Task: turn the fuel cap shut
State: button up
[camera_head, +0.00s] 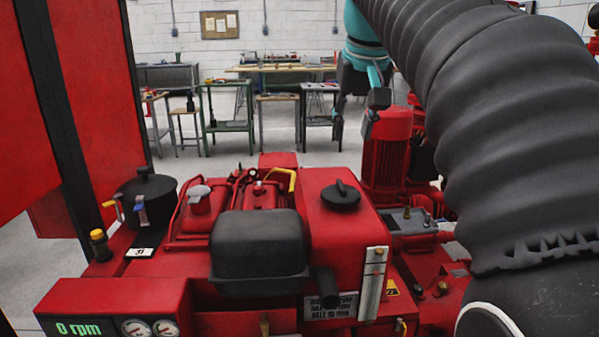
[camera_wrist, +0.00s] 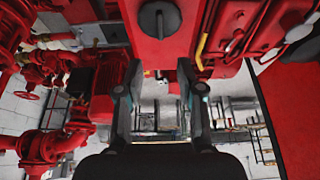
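The fuel cap (camera_head: 340,195) is a black round cap with a raised grip bar across its top. It sits on top of the red fuel tank (camera_head: 318,237), right of the black muffler-like box. In the head view my gripper is partly visible behind and above the tank, apart from the cap. Whether the cap is fully seated cannot be told.
A black box (camera_head: 259,250) stands left of the tank. A yellow-handled lever (camera_head: 284,176) is close behind it. A red motor (camera_head: 387,145) stands behind right. My large dark arm covers the right side. Workbenches (camera_head: 280,69) are at the back wall.

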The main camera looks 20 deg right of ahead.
aim_at(342, 185)
jog(key=b+x, duration=0.1)
jog(key=x, duration=1.2)
jog(key=shift+w+d+f, duration=0.1)
jog(key=shift+f, duration=0.2)
grip_shut()
